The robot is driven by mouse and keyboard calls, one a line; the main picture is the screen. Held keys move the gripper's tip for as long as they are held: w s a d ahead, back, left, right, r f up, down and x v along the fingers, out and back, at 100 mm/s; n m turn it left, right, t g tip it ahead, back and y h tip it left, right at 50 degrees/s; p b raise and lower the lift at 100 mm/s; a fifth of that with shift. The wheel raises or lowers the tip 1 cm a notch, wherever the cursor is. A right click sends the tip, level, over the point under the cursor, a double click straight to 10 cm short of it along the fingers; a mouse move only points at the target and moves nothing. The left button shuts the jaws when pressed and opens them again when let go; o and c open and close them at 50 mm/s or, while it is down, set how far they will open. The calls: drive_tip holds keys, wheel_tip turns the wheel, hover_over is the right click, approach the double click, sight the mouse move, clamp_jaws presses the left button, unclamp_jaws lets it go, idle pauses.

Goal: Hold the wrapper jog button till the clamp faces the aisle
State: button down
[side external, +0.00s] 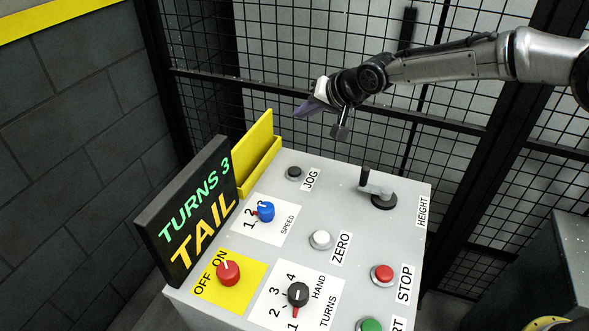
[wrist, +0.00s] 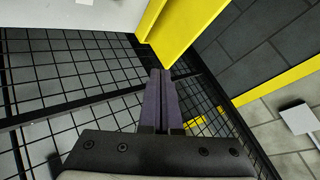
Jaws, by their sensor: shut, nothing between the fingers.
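The black jog button (side external: 294,172), labelled JOG, is at the back of the grey control panel (side external: 335,185) in the side view. My gripper (side external: 303,110) is above and behind the panel, apart from the jog button. Its purple fingers are shut with nothing between them; they also show closed together in the wrist view (wrist: 160,75). The jog button cannot be made out in the wrist view. The wrapper and its clamp are not seen in either view.
A display (side external: 190,212) reading TURNS 3 and TAIL stands on the panel's left, beside a yellow holder (side external: 262,160). A crank-like HEIGHT lever (side external: 376,190), a white ZERO button (side external: 321,240) and a red STOP button (side external: 384,274) share the panel. Black mesh fencing (side external: 290,60) stands behind.

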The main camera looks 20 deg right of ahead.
sight(297, 173)
drive_tip(key=shift+g, duration=0.3)
drive_tip(key=f, duration=0.1)
drive_tip(key=a+f, duration=0.2)
drive_tip(key=shift+s+f, duration=0.25)
drive_tip(key=shift+s, duration=0.1)
drive_tip(key=shift+f, duration=0.1)
drive_tip(key=shift+f, duration=4.25)
drive_tip(key=shift+f, duration=0.1)
drive_tip(key=shift+f, duration=0.35)
